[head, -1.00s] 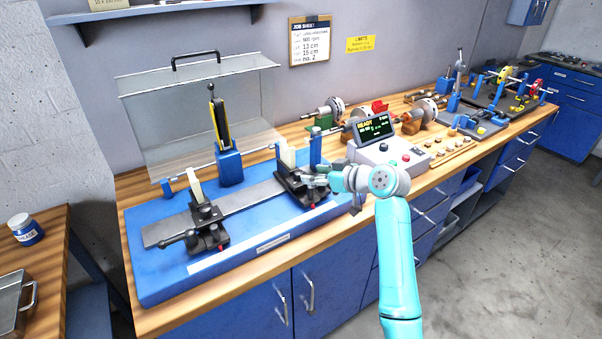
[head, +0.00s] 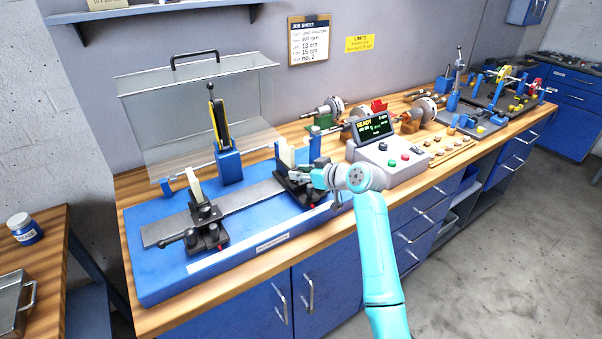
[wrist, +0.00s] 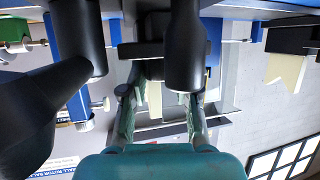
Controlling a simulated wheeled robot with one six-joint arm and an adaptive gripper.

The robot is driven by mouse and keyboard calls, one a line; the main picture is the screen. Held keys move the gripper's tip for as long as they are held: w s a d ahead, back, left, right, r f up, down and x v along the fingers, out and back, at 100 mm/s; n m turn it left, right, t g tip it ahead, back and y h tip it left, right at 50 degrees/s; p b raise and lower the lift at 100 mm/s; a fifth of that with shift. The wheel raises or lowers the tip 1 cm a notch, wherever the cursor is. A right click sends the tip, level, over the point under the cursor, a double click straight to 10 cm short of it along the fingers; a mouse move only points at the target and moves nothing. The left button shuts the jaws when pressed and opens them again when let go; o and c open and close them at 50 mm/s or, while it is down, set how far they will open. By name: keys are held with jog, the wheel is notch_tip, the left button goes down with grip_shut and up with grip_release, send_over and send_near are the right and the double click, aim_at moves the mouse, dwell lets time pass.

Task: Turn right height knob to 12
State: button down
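My gripper (head: 303,173) is at the black right pedestal (head: 287,190) on the blue balancing machine (head: 160,280). In the wrist view the two fingers of my gripper (wrist: 158,85) stand apart with a visible gap between them. Dark parts of the pedestal (wrist: 155,49) lie at and beyond the fingertips, and a black cylinder (wrist: 185,50) overlaps the right finger. I cannot tell which dark part is the right height knob, nor whether the fingers touch it. No scale reading is legible. The left pedestal (head: 206,222) stands apart at the left.
A control box (head: 385,155) with a screen reading READY stands right of the machine. A clear guard (head: 165,125) is behind, and a blue post with a yellow-and-black upright (head: 220,125) stands between the pedestals. A job sheet (head: 310,40) hangs on the wall.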

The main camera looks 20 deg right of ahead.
jog(key=shift+a+h, duration=0.1)
jog(key=shift+h, duration=0.2)
jog(key=shift+s+a+m+t+h, duration=0.15)
jog(key=shift+m+t+h, duration=0.35)
jog(key=shift+m+h, duration=0.7)
jog(key=shift+a+m+t+h, duration=0.1)
jog(key=shift+m+t+h, duration=0.3)
jog(key=shift+m+h, duration=1.65)
jog(key=shift+h, duration=0.25)
jog(key=c, duration=0.8)
grip_release()
jog(key=shift+c, duration=0.2)
jog(key=v, duration=1.2)
